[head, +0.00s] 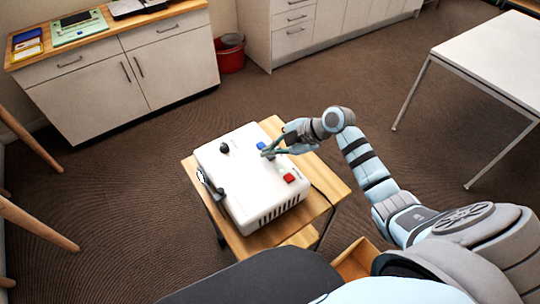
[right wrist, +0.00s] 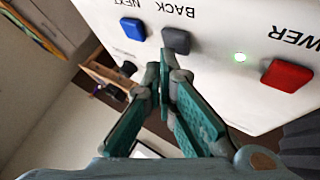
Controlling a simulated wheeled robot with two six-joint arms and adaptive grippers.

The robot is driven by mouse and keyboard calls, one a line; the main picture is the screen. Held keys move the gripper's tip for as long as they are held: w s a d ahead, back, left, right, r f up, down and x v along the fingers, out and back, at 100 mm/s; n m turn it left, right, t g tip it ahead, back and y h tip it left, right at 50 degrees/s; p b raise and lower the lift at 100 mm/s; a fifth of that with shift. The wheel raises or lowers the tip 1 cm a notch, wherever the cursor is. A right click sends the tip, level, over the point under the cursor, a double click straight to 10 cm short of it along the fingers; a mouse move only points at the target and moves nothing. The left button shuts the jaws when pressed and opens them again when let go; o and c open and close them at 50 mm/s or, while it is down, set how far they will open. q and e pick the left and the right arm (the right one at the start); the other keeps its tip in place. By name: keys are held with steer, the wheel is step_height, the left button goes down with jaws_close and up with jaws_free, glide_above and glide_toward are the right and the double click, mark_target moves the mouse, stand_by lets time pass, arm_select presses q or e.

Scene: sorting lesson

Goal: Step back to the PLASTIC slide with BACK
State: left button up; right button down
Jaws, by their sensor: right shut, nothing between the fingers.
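The white projector box (head: 235,185) sits on a small wooden table. In the right wrist view its panel (right wrist: 225,20) carries a grey button (right wrist: 176,40) beside the word BACK, a blue button (right wrist: 133,29) beside NEXT and a red button (right wrist: 287,75) beside POWER. A green light (right wrist: 240,57) is lit by the red button. My right gripper (head: 267,155) is shut and empty, its fingertips (right wrist: 163,75) close to the grey button; I cannot tell whether they touch it. In the head view the gripper hides the grey button. My left gripper and any projected slide are out of view.
The wooden table (head: 318,203) stands on open brown carpet. A black knob (head: 224,148) rises from the box top. A cabinet (head: 125,80) with a red bucket (head: 230,60) beside it stands at the back left. A white table (head: 495,60) is at the right.

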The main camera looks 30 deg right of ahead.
mark_target(270, 158)
steer(key=shift+f+b, duration=0.45)
steer(key=shift+b, duration=0.05)
stand_by(0.3)
steer(key=shift+r, duration=0.1)
steer(key=shift+r+p, duration=0.7)
steer(key=shift+r, duration=0.1)
steer(key=shift+r, duration=0.1)
step_height(270, 158, up, 5)
steer(key=p, duration=0.4)
stand_by(0.8)
